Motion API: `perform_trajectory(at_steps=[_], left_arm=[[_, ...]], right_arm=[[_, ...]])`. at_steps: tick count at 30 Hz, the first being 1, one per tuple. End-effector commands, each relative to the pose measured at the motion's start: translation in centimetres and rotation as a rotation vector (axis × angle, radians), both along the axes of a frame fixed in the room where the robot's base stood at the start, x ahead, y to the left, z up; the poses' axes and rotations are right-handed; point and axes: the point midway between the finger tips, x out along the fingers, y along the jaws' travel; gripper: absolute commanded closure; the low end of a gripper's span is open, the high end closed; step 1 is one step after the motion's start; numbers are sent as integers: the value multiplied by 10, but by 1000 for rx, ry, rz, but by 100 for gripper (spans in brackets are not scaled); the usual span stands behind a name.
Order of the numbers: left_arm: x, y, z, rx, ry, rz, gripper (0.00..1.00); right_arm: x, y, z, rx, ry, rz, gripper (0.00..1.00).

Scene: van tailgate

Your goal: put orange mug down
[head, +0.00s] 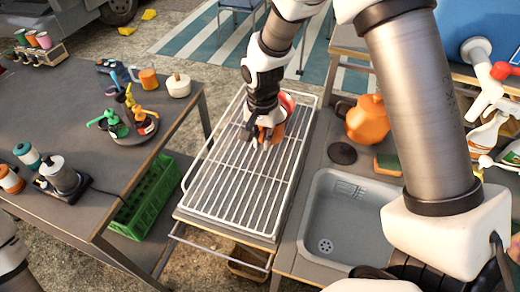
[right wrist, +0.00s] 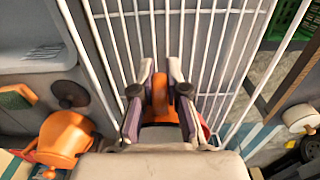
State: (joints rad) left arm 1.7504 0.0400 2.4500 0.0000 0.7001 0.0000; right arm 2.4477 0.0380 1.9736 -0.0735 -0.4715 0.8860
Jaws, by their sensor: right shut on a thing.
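My right gripper (head: 264,136) reaches down over the white wire rack (head: 222,202) and is shut on an orange mug (head: 279,130). The fingers and wrist hide much of the mug. In the right wrist view an orange part of the mug (right wrist: 159,96) shows between the two fingers, low over the rack bars. I cannot tell whether its base touches the bars. A red-orange rounded surface (head: 288,103) shows just behind the gripper; I cannot tell whether it belongs to the mug. My left gripper is out of view.
The near part of the rack is bare. Right of it are a grey sink (head: 345,225), an orange kettle (head: 367,119), a dark round lid (head: 342,153) and a sponge (head: 388,165). A green crate (head: 150,195) stands below.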

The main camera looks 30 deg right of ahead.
Motion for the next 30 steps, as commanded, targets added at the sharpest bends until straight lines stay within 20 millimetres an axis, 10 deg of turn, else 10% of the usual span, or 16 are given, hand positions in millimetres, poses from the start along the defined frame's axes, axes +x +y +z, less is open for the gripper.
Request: perform_trajectory(at_steps=[9,18,21,30], left_arm=[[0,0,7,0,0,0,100],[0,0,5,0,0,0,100],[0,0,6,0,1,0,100],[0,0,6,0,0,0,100]], right_arm=[[0,0,-46,0,-1,2,100],[1,0,-50,0,-1,2,100],[1,0,-49,0,-1,2,62],[1,0,-48,0,-3,2,62]])
